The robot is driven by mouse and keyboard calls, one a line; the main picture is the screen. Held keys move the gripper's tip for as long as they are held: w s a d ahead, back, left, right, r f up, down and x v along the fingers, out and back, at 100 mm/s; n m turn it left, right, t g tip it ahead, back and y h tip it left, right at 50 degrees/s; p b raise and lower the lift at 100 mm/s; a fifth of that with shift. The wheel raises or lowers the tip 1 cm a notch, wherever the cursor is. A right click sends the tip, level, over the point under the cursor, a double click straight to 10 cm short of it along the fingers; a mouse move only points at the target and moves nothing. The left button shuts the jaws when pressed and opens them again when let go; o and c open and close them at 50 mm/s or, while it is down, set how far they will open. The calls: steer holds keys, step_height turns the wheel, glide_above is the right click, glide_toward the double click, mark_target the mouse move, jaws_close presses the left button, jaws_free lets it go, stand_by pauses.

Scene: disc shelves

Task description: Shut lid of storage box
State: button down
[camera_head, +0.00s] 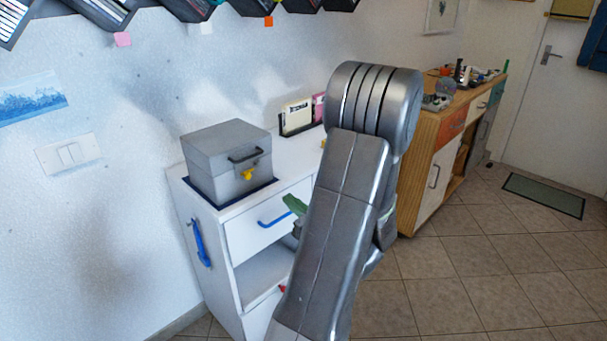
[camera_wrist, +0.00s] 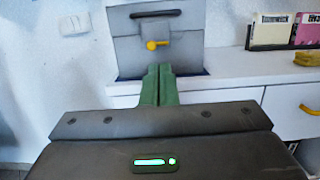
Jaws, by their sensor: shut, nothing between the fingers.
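The grey storage box (camera_head: 228,160) stands on top of the white cabinet near the wall. Its lid (camera_head: 225,140) looks down on the body, with a dark handle and a yellow latch (camera_head: 247,174) at the front. In the wrist view the box (camera_wrist: 130,55) is straight ahead, with the dark handle (camera_wrist: 155,14) above the yellow latch (camera_wrist: 157,45). My gripper (camera_wrist: 158,70) has its green fingers together and empty, pointing at the box front below the latch. In the head view the gripper (camera_head: 294,205) is partly hidden by my arm, to the right of the box and apart from it.
A wooden cabinet (camera_head: 424,150) is further right.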

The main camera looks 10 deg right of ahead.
glide_toward(252, 157)
steer(key=w+a+f, duration=0.2)
steer(key=w+f, duration=0.1)
steer(key=w+a+r, duration=0.1)
steer(key=w+a+r+p, duration=0.1)
steer(key=r, duration=0.1)
steer(key=shift+w, duration=0.3)
steer(key=shift+p, duration=0.35)
steer(key=shift+r+g+p, duration=0.3)
steer(key=shift+r+p, duration=0.45)
steer(key=shift+p, duration=0.25)
steer(key=shift+r, duration=0.1)
